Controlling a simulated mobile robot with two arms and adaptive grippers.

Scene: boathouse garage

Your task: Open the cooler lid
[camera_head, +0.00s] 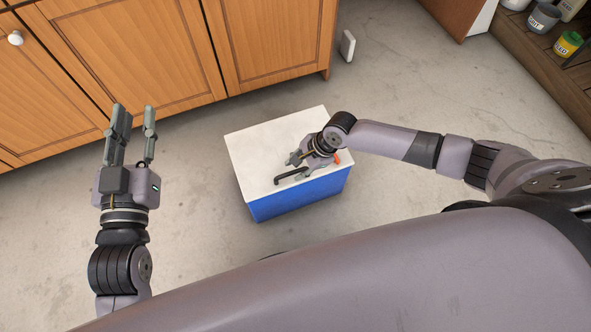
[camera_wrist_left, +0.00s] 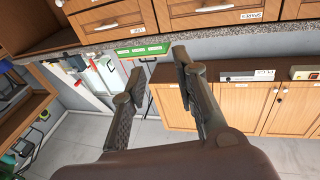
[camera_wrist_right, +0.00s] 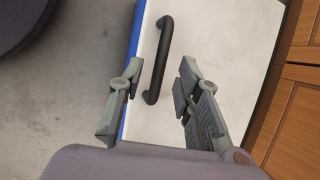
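The cooler has a white lid (camera_head: 262,145) and a blue body (camera_head: 290,202), and it stands on the floor in the head view. The lid lies shut on the body. A black bar handle (camera_head: 291,176) sits on the lid near its front edge; it also shows in the right wrist view (camera_wrist_right: 159,58). My right gripper (camera_head: 294,163) is over the lid close to the handle. In the right wrist view its fingers are apart (camera_wrist_right: 155,95), with the handle between and beyond them; contact is not visible. My left gripper (camera_head: 132,112) is open and empty, left of the cooler.
Wooden cabinets (camera_head: 130,50) stand behind the cooler. A small white object (camera_head: 347,46) is on the floor by the cabinet's end. A wooden shelf with cans (camera_head: 567,43) is at the far right. Bare concrete floor (camera_head: 420,90) surrounds the cooler.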

